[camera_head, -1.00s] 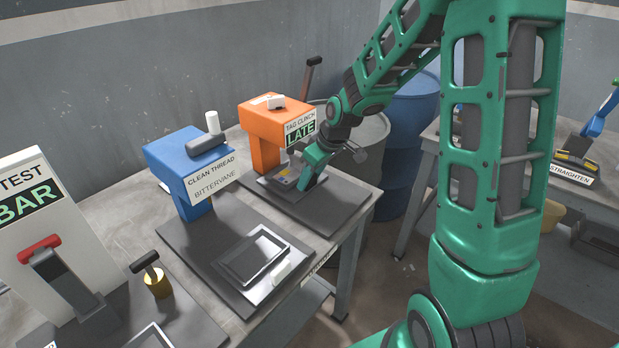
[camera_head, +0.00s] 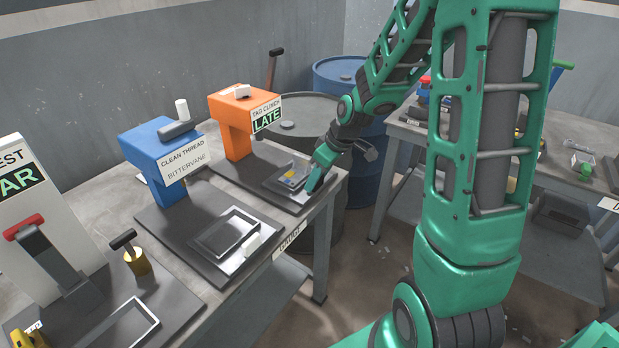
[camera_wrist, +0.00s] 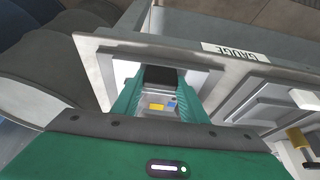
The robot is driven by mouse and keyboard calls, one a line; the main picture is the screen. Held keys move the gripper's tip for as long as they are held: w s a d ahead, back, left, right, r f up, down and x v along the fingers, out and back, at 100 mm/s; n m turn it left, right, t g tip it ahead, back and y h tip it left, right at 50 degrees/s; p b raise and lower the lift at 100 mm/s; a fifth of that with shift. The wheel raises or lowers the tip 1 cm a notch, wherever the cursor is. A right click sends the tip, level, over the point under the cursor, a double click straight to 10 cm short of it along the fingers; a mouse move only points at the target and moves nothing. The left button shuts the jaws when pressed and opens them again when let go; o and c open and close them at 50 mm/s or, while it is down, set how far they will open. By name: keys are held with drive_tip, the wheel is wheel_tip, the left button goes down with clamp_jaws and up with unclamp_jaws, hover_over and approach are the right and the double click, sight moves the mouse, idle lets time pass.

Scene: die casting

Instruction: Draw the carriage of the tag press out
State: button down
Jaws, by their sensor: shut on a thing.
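The tag press (camera_head: 232,130) is an orange block with a TAG CLINCH sign reading LATE, at the back of the bench in the head view. Its carriage (camera_head: 273,181), a grey tray bearing a small piece (camera_head: 292,177) with yellow and blue patches, lies out in front of the press, near the front of the dark base plate. My gripper (camera_head: 314,186) is at the carriage's front right side, shut on its handle; the grip is mostly hidden in the head view. In the wrist view a dark block, apparently the handle (camera_wrist: 160,75), sits between the fingers.
The blue CLEAN THREAD press (camera_head: 155,150) and its tray (camera_head: 225,235) stand to the left on the same bench. A grey drum (camera_head: 300,120) and a blue drum (camera_head: 340,80) stand behind. Another bench (camera_head: 560,160) is at the right, with open floor between.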

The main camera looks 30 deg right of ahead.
drive_tip(key=shift+s+d, duration=0.15)
drive_tip(key=c, duration=1.1)
unclamp_jaws()
drive_tip(key=v, duration=1)
drive_tip(key=shift+s+r, duration=0.15)
drive_tip(key=shift+r, duration=0.2)
drive_tip(key=s+d+m+g, duration=0.1)
drive_tip(key=s+m, duration=0.3)
drive_tip(key=s, duration=0.5)
drive_tip(key=s+d+r+m+g+h, duration=0.1)
drive_tip(key=s+m, duration=0.3)
drive_tip(key=s, duration=0.5)
drive_tip(key=s+d+m+g+h, duration=0.1)
drive_tip(key=s+m, duration=0.3)
drive_tip(key=s, duration=0.5)
drive_tip(key=shift+s+d+r+g, duration=0.2)
drive_tip(key=shift+s+d+g, duration=0.1)
drive_tip(key=shift+d+g, duration=0.25)
